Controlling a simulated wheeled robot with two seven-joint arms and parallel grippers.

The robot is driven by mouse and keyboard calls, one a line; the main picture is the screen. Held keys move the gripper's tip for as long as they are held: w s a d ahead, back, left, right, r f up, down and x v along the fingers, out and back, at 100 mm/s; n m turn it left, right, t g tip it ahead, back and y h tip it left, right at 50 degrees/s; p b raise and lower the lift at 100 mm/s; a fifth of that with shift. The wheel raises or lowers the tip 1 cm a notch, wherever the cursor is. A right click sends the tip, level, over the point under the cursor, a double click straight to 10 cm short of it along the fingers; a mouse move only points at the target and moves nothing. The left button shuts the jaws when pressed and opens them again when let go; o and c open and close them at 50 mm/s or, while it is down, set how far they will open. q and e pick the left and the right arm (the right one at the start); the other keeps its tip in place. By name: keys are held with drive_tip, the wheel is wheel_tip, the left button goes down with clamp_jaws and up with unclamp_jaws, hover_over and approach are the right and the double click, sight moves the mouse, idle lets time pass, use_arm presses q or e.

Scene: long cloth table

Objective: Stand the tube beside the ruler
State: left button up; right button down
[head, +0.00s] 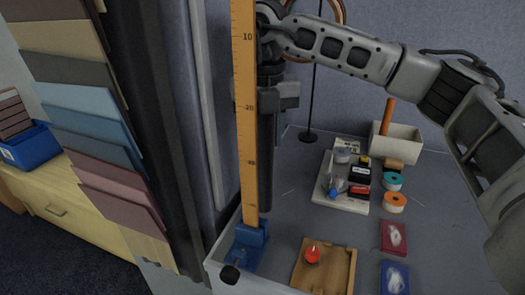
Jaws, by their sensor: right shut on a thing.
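The orange ruler (247,130) stands upright in a blue base (248,243) near the front left of the grey table. A long dark tube (266,160) hangs upright just right of the ruler, roughly parallel to it. My right gripper (279,96) is shut on the tube near its upper part. The tube's lower end is beside the lower part of the ruler, above the base in the picture. I cannot tell whether it touches the table or the ruler. My left gripper is not in view.
A wooden tray (325,270) with a red object (312,254) lies at the front. A light board (341,202) with small items, tape rolls (394,202) and a cream bin (397,142) stand farther right. Hanging sample boards (90,115) fill the left. Table around the tube's foot looks clear.

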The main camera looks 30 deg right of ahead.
sight(262, 155)
wheel_tip(262, 155, down, 4)
drive_tip(key=shift+f, duration=0.1)
drive_tip(key=shift+a+f+p, duration=0.1)
drive_tip(key=shift+f+p, duration=0.05)
drive_tip(key=shift+p, duration=0.25)
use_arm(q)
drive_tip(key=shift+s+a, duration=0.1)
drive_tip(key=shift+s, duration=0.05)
use_arm(e)
drive_tip(key=shift+w+f, duration=0.1)
drive_tip(key=shift+f, duration=0.05)
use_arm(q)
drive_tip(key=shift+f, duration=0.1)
use_arm(e)
drive_tip(key=shift+f, duration=0.1)
drive_tip(key=c, duration=1.3)
unclamp_jaws()
drive_tip(key=shift+f, duration=0.1)
drive_tip(key=o, duration=0.4)
